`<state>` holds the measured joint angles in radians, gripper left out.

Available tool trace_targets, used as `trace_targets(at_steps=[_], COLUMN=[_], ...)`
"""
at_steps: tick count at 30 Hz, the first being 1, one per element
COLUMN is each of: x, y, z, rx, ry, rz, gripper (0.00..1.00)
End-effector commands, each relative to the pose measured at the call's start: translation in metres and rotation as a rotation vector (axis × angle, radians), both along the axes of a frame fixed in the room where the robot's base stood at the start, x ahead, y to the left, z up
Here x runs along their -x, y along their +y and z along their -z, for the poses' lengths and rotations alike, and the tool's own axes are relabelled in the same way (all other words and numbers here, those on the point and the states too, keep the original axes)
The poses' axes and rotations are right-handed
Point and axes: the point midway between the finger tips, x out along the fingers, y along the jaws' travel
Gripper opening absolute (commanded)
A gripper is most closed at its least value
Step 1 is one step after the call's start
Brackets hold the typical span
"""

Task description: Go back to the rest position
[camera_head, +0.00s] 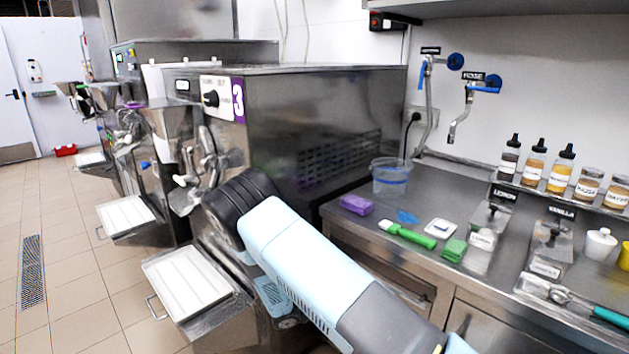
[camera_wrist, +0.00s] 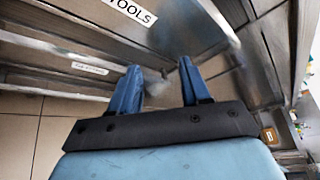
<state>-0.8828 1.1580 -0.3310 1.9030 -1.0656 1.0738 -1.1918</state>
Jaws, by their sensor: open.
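My gripper (camera_wrist: 157,83) shows in the wrist view with its two blue fingers apart and nothing between them. Beyond the fingers are steel drawer or cabinet fronts (camera_wrist: 60,25), one with a label reading "TOOLS". In the head view my arm stretches from the bottom right up toward the batch freezer numbered 3 (camera_head: 320,120). My gripper is not visible in the head view.
The steel counter (camera_head: 385,205) on the right holds a clear bucket (camera_head: 391,178), a purple sponge (camera_head: 356,204), a green brush (camera_head: 407,235) and labelled steel containers (camera_head: 491,222). Bottles (camera_head: 534,160) line a shelf behind. White trays (camera_head: 187,282) jut out below the freezers.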

Motion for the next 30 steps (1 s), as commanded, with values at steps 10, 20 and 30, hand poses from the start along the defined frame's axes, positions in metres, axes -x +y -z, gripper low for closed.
trace_targets(at_steps=[10, 20, 30], x=[0.006, 0.022, 0.051], y=[-0.023, -0.048, -0.076], z=[-0.09, -0.169, -0.247], rx=[-0.269, -0.492, -0.695], ry=[-0.238, -0.467, -0.705], rz=[0.299, 0.584, 0.877], gripper=[0.47, 0.47, 0.47])
